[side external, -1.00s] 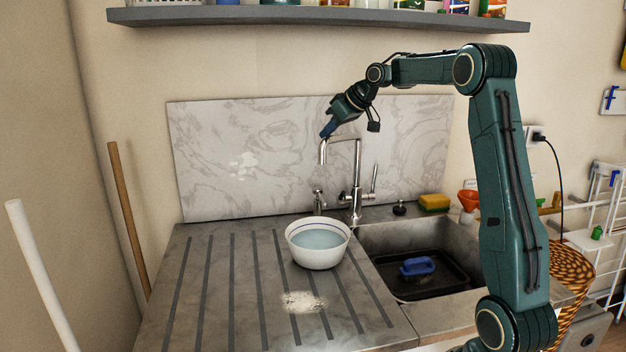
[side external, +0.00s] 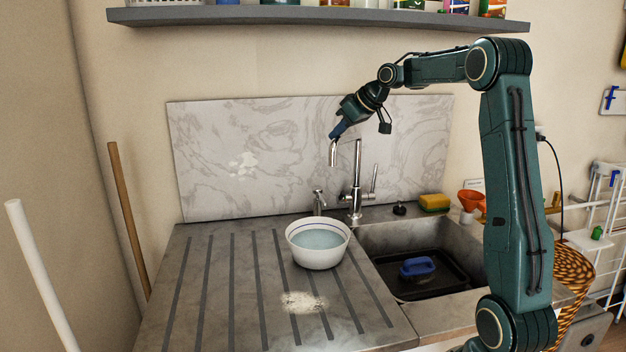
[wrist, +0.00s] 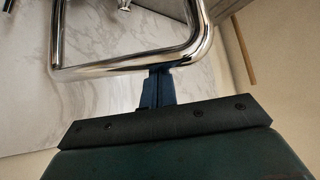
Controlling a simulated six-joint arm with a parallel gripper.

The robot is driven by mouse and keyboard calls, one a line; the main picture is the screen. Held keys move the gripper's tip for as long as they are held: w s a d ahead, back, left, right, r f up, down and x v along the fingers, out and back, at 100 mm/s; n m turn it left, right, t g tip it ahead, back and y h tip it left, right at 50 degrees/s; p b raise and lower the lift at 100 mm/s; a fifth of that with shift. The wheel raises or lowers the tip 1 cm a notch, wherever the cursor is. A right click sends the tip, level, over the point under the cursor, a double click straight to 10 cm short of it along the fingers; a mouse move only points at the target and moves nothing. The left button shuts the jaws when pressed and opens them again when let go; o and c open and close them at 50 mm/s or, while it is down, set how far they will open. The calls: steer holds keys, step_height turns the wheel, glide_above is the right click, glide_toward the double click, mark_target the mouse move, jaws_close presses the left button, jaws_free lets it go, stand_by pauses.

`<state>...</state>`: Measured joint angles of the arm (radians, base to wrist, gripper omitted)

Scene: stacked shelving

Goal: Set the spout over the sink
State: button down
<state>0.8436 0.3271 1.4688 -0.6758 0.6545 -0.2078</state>
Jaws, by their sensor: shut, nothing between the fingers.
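The chrome faucet stands behind the sink; its spout (side external: 345,141) rises and hooks over to the left, with its outlet over the strip between the drainboard and the sink's left edge. My gripper (side external: 335,133) is shut and empty, its blue fingertips at the spout's bent outer end. In the wrist view the shut fingers (wrist: 157,80) reach to the spout's horizontal tube (wrist: 130,65) and seem to touch it; exact contact is hard to tell. The sink (side external: 375,235) is to the right, with a dark tray in it.
A white bowl of water (side external: 318,256) stands on the drainboard (side external: 225,290) left of the sink, near a pale powdery patch (side external: 303,302). A blue-handled brush (side external: 417,266) lies in the tray. A shelf (side external: 320,17) runs overhead.

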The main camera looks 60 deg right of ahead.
steer(key=s+d, duration=0.4)
steer(key=s, duration=0.5)
steer(key=shift+s+d, duration=0.15)
steer(key=shift+s, duration=0.15)
steer(key=shift+w, duration=0.1)
